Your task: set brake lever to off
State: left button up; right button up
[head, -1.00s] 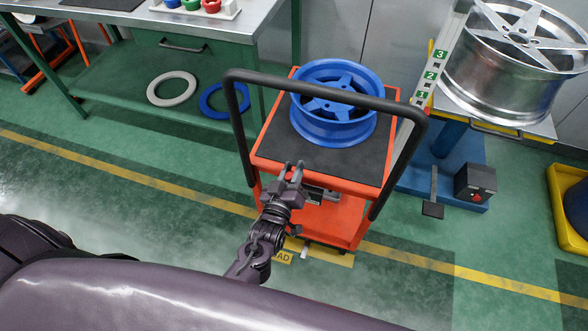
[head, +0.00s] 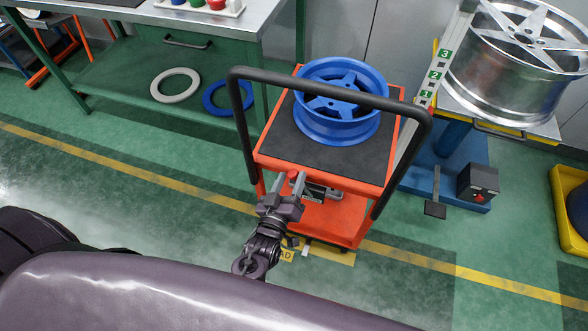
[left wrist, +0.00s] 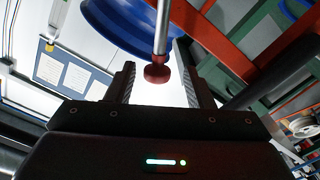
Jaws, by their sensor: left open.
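The brake lever (left wrist: 160,38) shows in the left wrist view as a metal rod ending in a red knob (left wrist: 157,73). The knob lies between the two fingers of my left gripper (left wrist: 160,85), with a gap on each side. In the head view my left gripper (head: 288,184) is open at the near side of the orange cart (head: 272,150), below its top edge. The lever is mostly hidden there by the gripper and the cart top. I cannot read the lever's setting. My right gripper is not in view.
A blue wheel rim (head: 338,125) lies on the cart's dark top. A black handle bar (head: 330,88) arches around the cart. A stand with a silver wheel (head: 500,75) is at the right, a green workbench (head: 110,90) at the left. Floor at the left front is clear.

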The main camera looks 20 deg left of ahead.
pick_arm(q)
jog(key=s, duration=0.3)
jog(key=shift+s, duration=0.4)
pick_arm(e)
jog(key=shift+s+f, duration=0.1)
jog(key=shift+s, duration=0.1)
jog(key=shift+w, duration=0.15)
